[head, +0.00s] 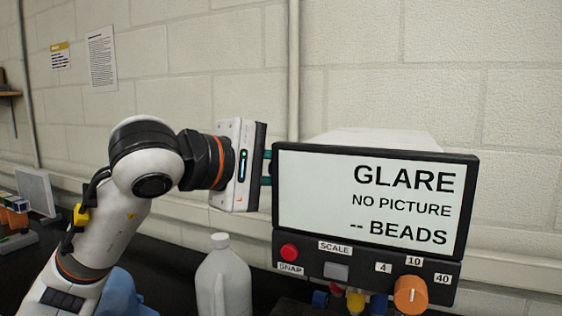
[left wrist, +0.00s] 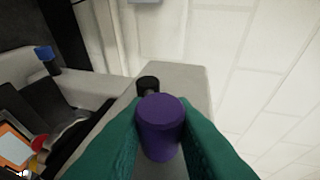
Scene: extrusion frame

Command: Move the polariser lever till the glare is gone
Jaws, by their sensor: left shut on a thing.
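The instrument's screen (head: 370,203) reads "GLARE", "NO PICTURE" and "-- BEADS". My left gripper (head: 266,168) reaches in from the left at the screen's left edge, and its fingertips are partly hidden behind the screen housing. In the left wrist view, the green fingers of my left gripper (left wrist: 160,145) are shut on a purple cylindrical knob (left wrist: 160,112). The knob looks like the polariser lever's end, but its label and travel cannot be seen. A black round part (left wrist: 148,84) shows just beyond it on a grey body. My right gripper is not in view.
Below the screen are a red SNAP button (head: 289,251), a grey button (head: 336,271) and an orange SCALE knob (head: 410,294) marked 4, 10, 40. A white jug (head: 222,280) stands below my left arm. A pale block wall is behind.

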